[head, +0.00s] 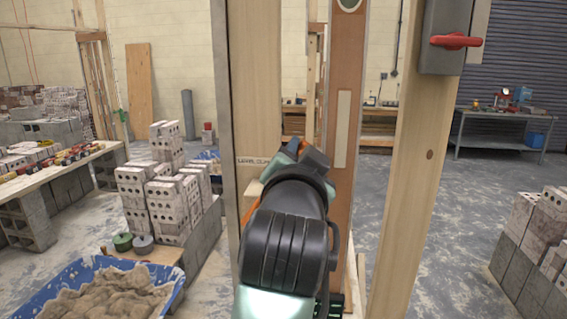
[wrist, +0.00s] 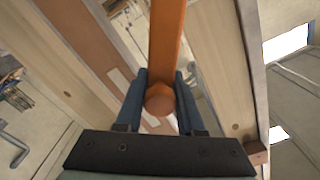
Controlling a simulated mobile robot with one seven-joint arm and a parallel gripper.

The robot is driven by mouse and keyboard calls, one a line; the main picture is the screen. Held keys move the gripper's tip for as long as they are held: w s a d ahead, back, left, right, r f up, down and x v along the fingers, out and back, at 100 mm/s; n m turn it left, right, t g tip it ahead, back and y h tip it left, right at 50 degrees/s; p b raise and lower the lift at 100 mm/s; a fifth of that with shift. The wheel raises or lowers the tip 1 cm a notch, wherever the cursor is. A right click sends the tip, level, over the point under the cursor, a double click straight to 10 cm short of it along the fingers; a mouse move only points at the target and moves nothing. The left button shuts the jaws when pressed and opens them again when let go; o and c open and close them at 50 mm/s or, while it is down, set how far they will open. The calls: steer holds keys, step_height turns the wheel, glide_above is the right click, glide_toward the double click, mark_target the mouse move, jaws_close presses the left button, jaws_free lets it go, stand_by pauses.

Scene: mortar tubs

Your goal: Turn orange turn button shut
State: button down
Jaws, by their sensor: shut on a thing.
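The orange turn button (wrist: 167,45) is a long orange bar with a rounded end in the wrist view. Its end lies between the two blue fingers of my gripper (wrist: 160,98), which is shut on it.
A brown door edge (head: 346,75) stands right of the post, and another wooden post (head: 405,180) further right carries a grey box with a red handle (head: 455,42). A blue tub of mortar (head: 85,275) and block stacks (head: 168,210) stand left.

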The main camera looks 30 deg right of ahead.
mark_target(340, 217)
steer(key=d+f+m+b, duration=0.1)
steer(key=s+d+f+m+b, duration=0.1)
steer(key=f+m+b, duration=0.1)
steer(key=s+d+f+m+b, duration=0.1)
steer(key=f+b, duration=0.1)
steer(key=shift+s+d+m, duration=0.25)
steer(key=shift+m, duration=0.15)
steer(key=f+m+b, duration=0.1)
steer(key=d+f+m+b, duration=0.1)
steer(key=f+b, duration=0.1)
steer(key=s+f+m+b, duration=0.1)
steer(key=m, duration=0.1)
steer(key=shift+d+f, duration=0.35)
steer(key=shift+f, duration=0.05)
steer(key=shift+s+d+f+m+b, duration=0.1)
steer(key=shift+f+m+b, duration=1.25)
steer(key=shift+b, duration=0.1)
steer(key=shift+f, duration=0.1)
steer(key=c, duration=0.6)
jaws_free()
steer(key=shift+o, duration=0.2)
steer(key=shift+s, duration=0.1)
steer(key=b+v, duration=0.2)
steer(key=v, duration=1)
steer(key=shift+s+a+b, duration=0.25)
steer(key=shift+a+b, duration=0.05)
steer(key=shift+b, duration=0.05)
